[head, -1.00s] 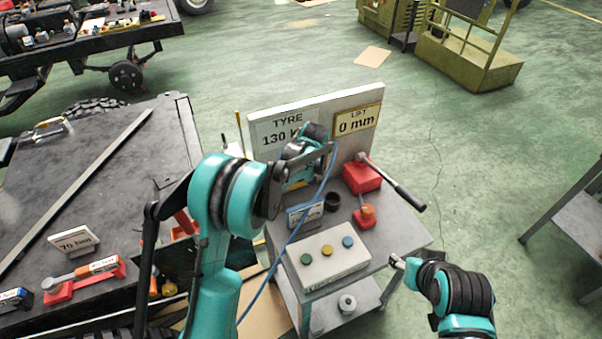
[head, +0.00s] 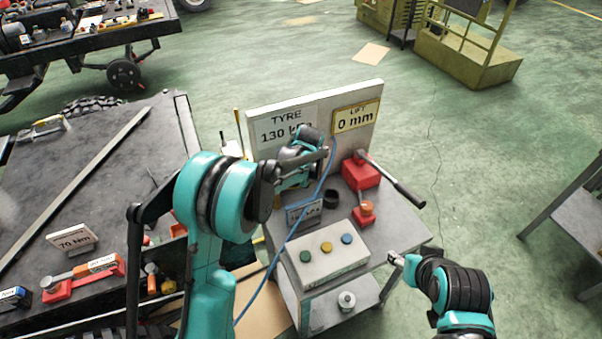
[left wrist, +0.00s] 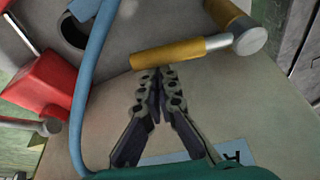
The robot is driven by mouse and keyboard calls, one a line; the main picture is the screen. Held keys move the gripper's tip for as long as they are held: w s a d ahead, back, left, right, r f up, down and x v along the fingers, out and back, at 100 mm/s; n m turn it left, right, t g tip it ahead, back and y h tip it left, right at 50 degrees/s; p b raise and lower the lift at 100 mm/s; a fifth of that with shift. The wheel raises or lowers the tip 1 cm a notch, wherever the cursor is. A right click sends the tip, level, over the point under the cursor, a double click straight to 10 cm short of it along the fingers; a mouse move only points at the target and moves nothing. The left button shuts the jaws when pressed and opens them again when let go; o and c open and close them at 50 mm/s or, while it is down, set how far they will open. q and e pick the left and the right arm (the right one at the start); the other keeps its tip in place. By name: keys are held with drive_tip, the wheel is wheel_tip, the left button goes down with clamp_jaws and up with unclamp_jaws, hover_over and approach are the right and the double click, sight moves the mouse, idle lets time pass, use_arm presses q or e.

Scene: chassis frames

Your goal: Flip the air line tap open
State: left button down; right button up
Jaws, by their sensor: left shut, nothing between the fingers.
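The tap's yellow lever (left wrist: 170,53) with its metal pivot end (left wrist: 250,40) lies across the upper middle of the left wrist view. My left gripper (left wrist: 158,72) is shut and empty, with its fingertips just below the lever's left half; I cannot tell whether they touch it. In the head view, my left wrist hides the tap and the fingertips in front of the panel. A blue hose (left wrist: 88,90) runs down left of the fingers and also shows in the head view (head: 296,228). My right gripper (head: 394,257) is beside the cart's right edge, too small to read.
The panel (head: 362,88) reads TYRE 130 and LIFT 0 mm. A red pump (head: 360,174) with a long dark handle stands right of the tap. A button box (head: 326,262) sits at the cart's front. A dark workbench (head: 80,190) is at left.

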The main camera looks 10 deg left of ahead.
use_arm(q)
drive_tip(key=s+d+m+h, duration=0.1)
drive_tip(key=s+m+h, duration=0.1)
drive_tip(key=s+m, duration=0.4)
drive_tip(key=shift+s+m+b, duration=0.3)
drive_tip(key=shift+s+b, duration=0.05)
drive_tip(key=shift+s, duration=0.05)
use_arm(e)
drive_tip(key=shift+f, duration=0.4)
use_arm(q)
drive_tip(key=shift+r, duration=0.1)
use_arm(e)
drive_tip(key=shift+r, duration=0.1)
